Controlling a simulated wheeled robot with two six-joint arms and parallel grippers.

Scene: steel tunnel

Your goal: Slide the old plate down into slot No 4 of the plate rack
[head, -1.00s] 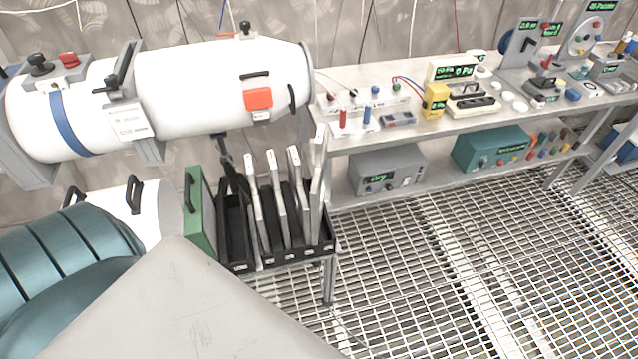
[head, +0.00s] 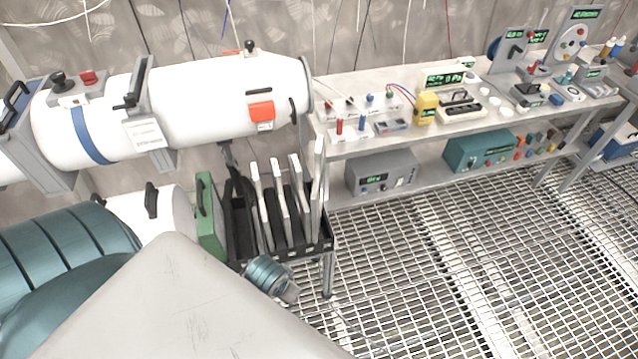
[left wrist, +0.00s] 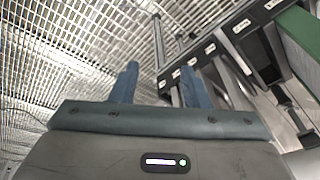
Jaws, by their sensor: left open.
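The black plate rack (head: 290,250) stands at the end of the bench with several pale plates (head: 280,205) upright in it. The leftmost part of the rack, beside the green panel, looks empty. I cannot tell which plate is the old one, and the slot numbers are too small to read. My left gripper (left wrist: 160,68) is open, with nothing between its blue fingers. The rack's labelled front edge (left wrist: 224,37) is just beyond and to the right of the fingers in the left wrist view. My right gripper is out of view.
A green panel with a handle (head: 209,218) stands just left of the rack. A white cylindrical vessel (head: 215,95) lies behind and above it. The bench (head: 350,145) with instruments is to the right. The grating floor (head: 450,270) in front is clear.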

